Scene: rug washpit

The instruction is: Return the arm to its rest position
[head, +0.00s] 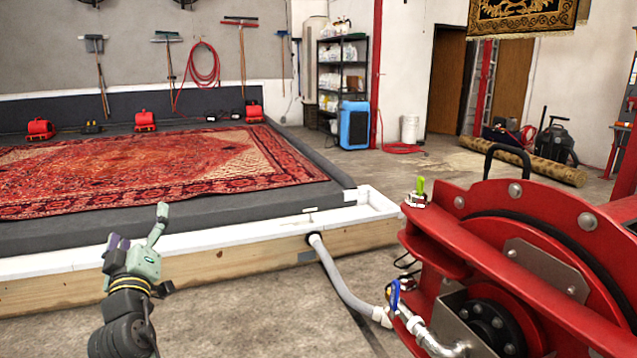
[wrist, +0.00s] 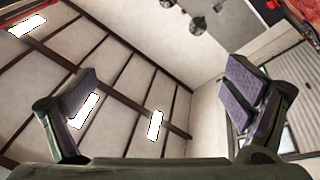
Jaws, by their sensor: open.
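My gripper (head: 140,226) is at the lower left of the head view, raised in front of the wash pit's wooden edge and pointing upward. Its green fingers are spread and nothing is between them. In the wrist view my gripper (wrist: 160,95) shows both purple finger pads wide apart, with only the ceiling and upper walls behind them. My arm rises from the bottom edge of the head view; its lower links are out of the picture.
A red machine (head: 520,250) with a grey hose (head: 345,285) stands close at the right. The wash pit (head: 190,235) with a patterned red rug (head: 160,165) lies beyond my gripper. A blue unit (head: 354,125) stands at the back. Concrete floor between pit and machine is mostly clear.

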